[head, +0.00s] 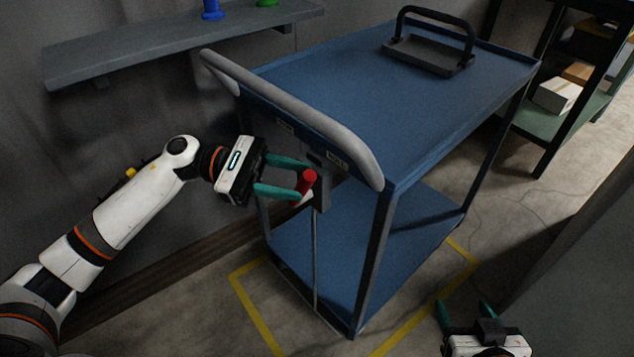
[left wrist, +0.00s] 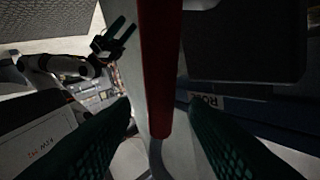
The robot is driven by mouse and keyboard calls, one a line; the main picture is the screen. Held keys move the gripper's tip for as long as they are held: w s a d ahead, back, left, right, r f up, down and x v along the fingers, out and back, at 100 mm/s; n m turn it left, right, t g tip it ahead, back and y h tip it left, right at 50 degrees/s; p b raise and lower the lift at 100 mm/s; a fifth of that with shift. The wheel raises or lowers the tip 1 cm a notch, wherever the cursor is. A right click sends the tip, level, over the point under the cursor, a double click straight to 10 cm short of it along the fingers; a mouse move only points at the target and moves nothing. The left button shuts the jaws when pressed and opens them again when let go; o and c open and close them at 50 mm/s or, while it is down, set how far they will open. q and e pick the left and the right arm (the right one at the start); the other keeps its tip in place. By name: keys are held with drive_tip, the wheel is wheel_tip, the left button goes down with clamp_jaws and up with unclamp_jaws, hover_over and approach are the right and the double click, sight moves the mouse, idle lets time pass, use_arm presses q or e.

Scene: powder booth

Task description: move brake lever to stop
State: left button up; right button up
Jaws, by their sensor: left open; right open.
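The brake lever has a red grip (head: 306,184) and sits on a grey bracket below the handle end of the blue cart (head: 420,110). My left gripper (head: 296,180) is open, with its teal fingers reaching on either side of the red grip. In the left wrist view the red grip (left wrist: 160,75) runs upright between the two open fingers (left wrist: 160,140), with gaps beside it. My right gripper (head: 466,308) is open and empty at the lower right, away from the cart.
A grey push handle (head: 300,110) curves above the lever. Small labels (head: 337,160) are on the cart's end, partly hidden. A black-handled tray (head: 430,55) sits on the cart top. Yellow floor lines (head: 250,305) surround the cart. A wall shelf (head: 180,40) stands at upper left.

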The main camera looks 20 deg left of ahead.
use_arm(q)
drive_tip(key=shift+d, duration=2.35)
clamp_jaws()
